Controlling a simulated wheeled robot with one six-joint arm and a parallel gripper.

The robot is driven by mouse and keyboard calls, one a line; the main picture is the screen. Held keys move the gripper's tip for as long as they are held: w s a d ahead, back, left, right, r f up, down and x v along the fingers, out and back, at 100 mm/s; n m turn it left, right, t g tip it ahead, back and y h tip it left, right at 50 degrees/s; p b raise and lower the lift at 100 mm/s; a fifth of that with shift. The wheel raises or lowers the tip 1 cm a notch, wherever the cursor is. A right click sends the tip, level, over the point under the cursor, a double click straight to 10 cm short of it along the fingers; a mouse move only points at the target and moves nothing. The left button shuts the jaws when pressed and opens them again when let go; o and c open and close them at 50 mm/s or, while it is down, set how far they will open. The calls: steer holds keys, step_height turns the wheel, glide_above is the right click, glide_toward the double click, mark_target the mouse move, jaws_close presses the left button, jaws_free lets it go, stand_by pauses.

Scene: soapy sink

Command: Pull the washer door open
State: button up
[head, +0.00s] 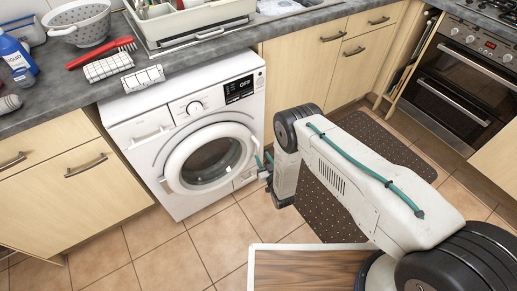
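The white washer (150,122) stands under the grey counter, and its display reads OFF. Its round door (178,160), a white ring around dark glass, looks shut against the front. My gripper (264,161) is at the right edge of the door, low near the washer's right front corner. I cannot tell whether a finger touches the door rim. Part of the gripper is hidden by my arm's wrist.
A dark dotted mat (325,208) lies on the tiled floor right of the washer. Wooden cabinets (75,185) flank it, and an oven (460,95) stands at the right. The tiles (190,250) before the washer are clear. A colander (80,22) and red brush (100,52) are on the counter.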

mark_target(259, 150)
steer(key=x, duration=0.6)
steer(key=shift+w+a, duration=0.1)
steer(key=shift+w, duration=0.15)
jaws_close()
